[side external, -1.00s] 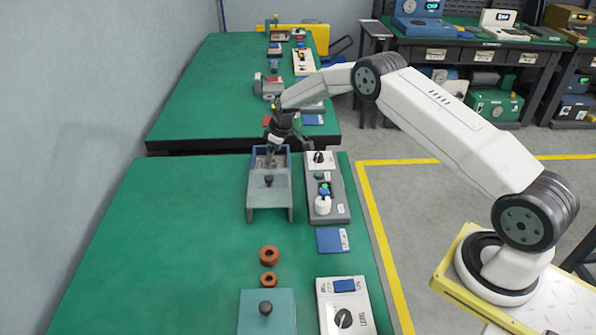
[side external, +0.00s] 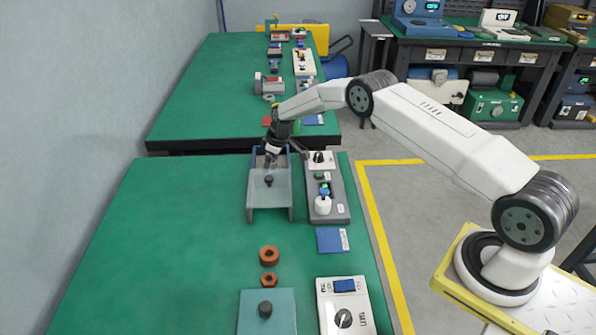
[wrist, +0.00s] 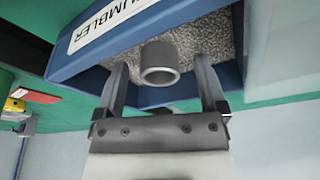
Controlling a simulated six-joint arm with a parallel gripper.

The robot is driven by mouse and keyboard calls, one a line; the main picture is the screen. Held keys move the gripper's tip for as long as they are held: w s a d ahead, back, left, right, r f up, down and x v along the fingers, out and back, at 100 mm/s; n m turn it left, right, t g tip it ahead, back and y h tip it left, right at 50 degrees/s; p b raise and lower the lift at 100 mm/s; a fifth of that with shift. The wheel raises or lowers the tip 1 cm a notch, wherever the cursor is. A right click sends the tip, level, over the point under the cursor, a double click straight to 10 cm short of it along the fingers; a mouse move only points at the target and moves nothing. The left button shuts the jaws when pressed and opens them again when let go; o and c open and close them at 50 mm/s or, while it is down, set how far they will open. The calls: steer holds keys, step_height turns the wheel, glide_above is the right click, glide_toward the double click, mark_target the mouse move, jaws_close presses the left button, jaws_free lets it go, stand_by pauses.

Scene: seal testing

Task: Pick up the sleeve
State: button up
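The sleeve (wrist: 160,76) is a short grey hollow cylinder. In the wrist view it stands out of grey granular media in a blue box labelled "TUMBLER" (wrist: 112,35). My gripper (wrist: 161,66) is open, with one finger on each side of the sleeve and a visible gap at both sides. I cannot tell how deep the fingertips reach along it. In the side view my gripper (side external: 270,160) is at the blue tumbler box (side external: 255,156) at the far end of the near green bench. The sleeve cannot be made out there.
A grey-green cover with a black knob (side external: 269,200) adjoins the tumbler's near side. A grey control panel (side external: 340,208) stands close on the right. The bench's left side (side external: 180,240) is clear.

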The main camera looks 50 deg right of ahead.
jaws_close()
steer(key=shift+r, duration=0.1)
steer(key=shift+r, duration=1.6)
steer(key=s+a+r, duration=0.2)
steer(key=s+r, duration=0.7)
steer(key=s, duration=0.4)
steer(key=shift+s+r, duration=0.3)
steer(key=shift+s, duration=0.1)
